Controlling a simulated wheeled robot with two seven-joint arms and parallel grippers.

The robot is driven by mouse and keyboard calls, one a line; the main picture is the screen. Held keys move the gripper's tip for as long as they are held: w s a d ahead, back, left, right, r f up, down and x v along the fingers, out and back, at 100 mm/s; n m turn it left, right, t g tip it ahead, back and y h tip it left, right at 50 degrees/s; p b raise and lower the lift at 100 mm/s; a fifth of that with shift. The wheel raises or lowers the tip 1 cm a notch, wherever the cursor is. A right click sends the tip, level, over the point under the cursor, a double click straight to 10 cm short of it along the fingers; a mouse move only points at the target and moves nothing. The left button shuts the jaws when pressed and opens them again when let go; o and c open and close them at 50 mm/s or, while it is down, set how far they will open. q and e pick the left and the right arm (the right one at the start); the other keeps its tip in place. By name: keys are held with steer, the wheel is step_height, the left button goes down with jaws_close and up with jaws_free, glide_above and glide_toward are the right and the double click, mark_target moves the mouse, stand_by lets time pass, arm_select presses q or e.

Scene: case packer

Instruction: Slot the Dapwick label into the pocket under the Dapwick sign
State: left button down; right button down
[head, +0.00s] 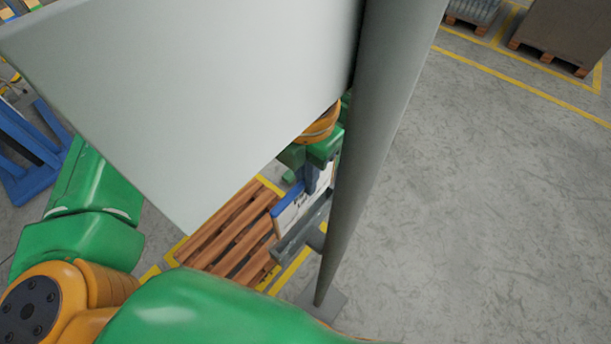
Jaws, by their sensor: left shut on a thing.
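The sign (190,80) is a large pale grey panel on a grey post (372,130). The side facing me is blank, so I cannot read its name. Low on the post is a grey pocket (290,243). My left gripper (318,178), below the sign and partly hidden by the sign and post, is shut on a white label (293,212) with a blue edge and dark print too small to read. The label stands roughly upright at the pocket. Its lower edge is hidden by the pocket's front, so I cannot tell how deep it sits. My right gripper is out of view.
A wooden pallet (232,232) lies on the floor inside yellow lines beside the post. A blue frame (38,150) stands at the left. Loaded pallets (548,58) stand at the top right. The grey floor right of the post is clear.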

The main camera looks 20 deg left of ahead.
mark_target(305, 210)
arm_select(q)
steer(key=shift+s+a+f+b, duration=0.1)
steer(key=shift+s+f+b, duration=0.05)
steer(key=shift+f+b, duration=0.55)
steer(key=shift+s+a+f+b, duration=0.1)
steer(key=shift+s+f+b, duration=0.05)
steer(key=shift+f+b, duration=0.5)
steer(key=shift+w+d+f, duration=0.15)
steer(key=shift+f, duration=0.75)
steer(key=shift+f+b, duration=0.55)
steer(key=shift+f, duration=0.35)
steer(key=c, duration=0.9)
jaws_free()
